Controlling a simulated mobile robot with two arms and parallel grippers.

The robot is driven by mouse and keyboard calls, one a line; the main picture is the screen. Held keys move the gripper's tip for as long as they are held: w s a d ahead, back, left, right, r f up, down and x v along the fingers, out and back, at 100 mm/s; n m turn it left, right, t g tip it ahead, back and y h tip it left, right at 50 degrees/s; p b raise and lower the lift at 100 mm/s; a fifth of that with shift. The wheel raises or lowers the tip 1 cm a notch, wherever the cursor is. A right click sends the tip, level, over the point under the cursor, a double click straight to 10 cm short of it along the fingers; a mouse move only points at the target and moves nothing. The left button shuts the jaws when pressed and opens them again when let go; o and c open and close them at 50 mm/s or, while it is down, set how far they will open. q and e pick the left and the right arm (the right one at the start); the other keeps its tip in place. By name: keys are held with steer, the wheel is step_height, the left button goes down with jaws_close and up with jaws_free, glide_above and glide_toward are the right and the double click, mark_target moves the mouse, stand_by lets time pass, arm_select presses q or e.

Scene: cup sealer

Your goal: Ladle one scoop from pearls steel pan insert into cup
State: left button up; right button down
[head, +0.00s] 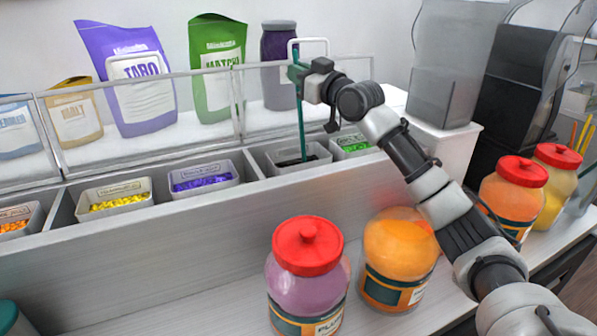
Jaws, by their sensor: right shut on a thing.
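My right gripper (304,74) is shut on the upper end of a thin teal ladle (301,125), which stands nearly upright. The ladle's lower end goes down into a pan insert with dark contents (285,154), which look like the pearls. The ladle's bowl is hidden in the insert. I cannot make out a cup for certain.
Inserts with yellow (116,206), purple (203,185) and green (352,148) contents line the counter. A clear guard (190,108) stands behind them. Red-lidded jars (306,280) stand in front and right. Bags stand behind the guard. A teal-topped object (10,316) is at lower left.

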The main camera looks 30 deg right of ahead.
step_height(320, 180, up, 9)
steer(key=p, duration=0.7)
steer(key=shift+r, duration=0.2)
stand_by(0.9)
